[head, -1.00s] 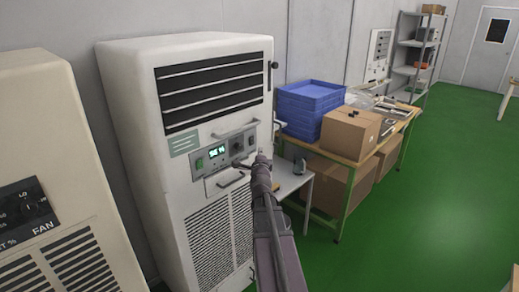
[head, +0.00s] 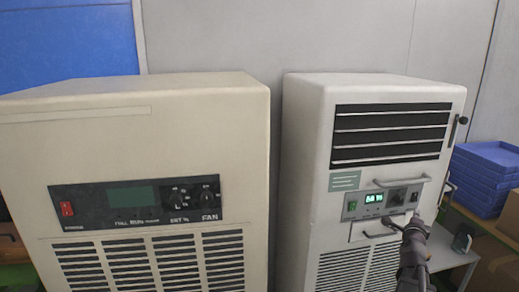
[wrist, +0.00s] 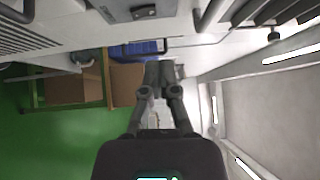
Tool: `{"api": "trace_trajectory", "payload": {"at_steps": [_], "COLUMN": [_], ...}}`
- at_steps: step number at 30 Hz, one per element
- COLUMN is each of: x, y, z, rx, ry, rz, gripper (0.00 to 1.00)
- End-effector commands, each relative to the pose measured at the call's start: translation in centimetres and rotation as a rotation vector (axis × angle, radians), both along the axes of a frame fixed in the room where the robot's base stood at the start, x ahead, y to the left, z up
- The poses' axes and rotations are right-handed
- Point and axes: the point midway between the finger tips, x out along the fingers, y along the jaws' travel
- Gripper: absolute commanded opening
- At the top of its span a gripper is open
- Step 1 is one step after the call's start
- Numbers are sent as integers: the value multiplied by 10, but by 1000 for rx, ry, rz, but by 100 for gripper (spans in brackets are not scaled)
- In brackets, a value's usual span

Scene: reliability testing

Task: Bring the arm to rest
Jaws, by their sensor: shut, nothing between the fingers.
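My arm shows at the lower right of the head view, in front of the white machine (head: 300,180). My gripper (head: 417,222) is just below and right of the machine's lit control panel, near its small lower handle. Whether it touches the machine cannot be told. In the wrist view my gripper (wrist: 158,68) points away from the camera with its fingers together. Nothing shows between them.
A beige machine (head: 150,100) with a red switch stands left of the white one. Blue trays (head: 485,175), a cardboard box (head: 497,215) and a small white table (head: 445,252) are at the right. Green floor (wrist: 50,130) lies open in the wrist view.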

Motion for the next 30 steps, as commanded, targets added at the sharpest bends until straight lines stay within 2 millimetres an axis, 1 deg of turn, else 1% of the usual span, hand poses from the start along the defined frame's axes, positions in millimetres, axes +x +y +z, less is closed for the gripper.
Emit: {"api": "trace_trajectory", "payload": {"at_steps": [5, 6, 8, 9, 10, 11, 12, 14, 15, 19, 21, 23, 24, 27, 30], "x": [23, 28, 35, 39, 42, 44, 45, 45, 45, 35, 26, 16, 9, -12, -36], "y": [53, 69, 95, 113, 127, 141, 159, 185, 202, 255, 280, 301, 314, 343, 368], "z": [-17, -23, -33, -40, -46, -52, -60, -72, -81, -107, -121, -132, -139, -156, -170], "rx": [-62, -83, -119, -144, -165, -186, -214, -258, -288, -387, -441, -488, -518, -594, -669], "ry": [149, 195, 269, 322, 363, 403, 457, 536, 589, 758, 848, 925, 975, 1102, 1228], "rz": [149, 194, 267, 319, 358, 398, 451, 529, 582, 749, 837, 913, 963, 1086, 1207], "gripper": [0, 0, 0, 0, 0, 0, 0, 0, 0, 0, 0, 0, 0, 0, 0]}}
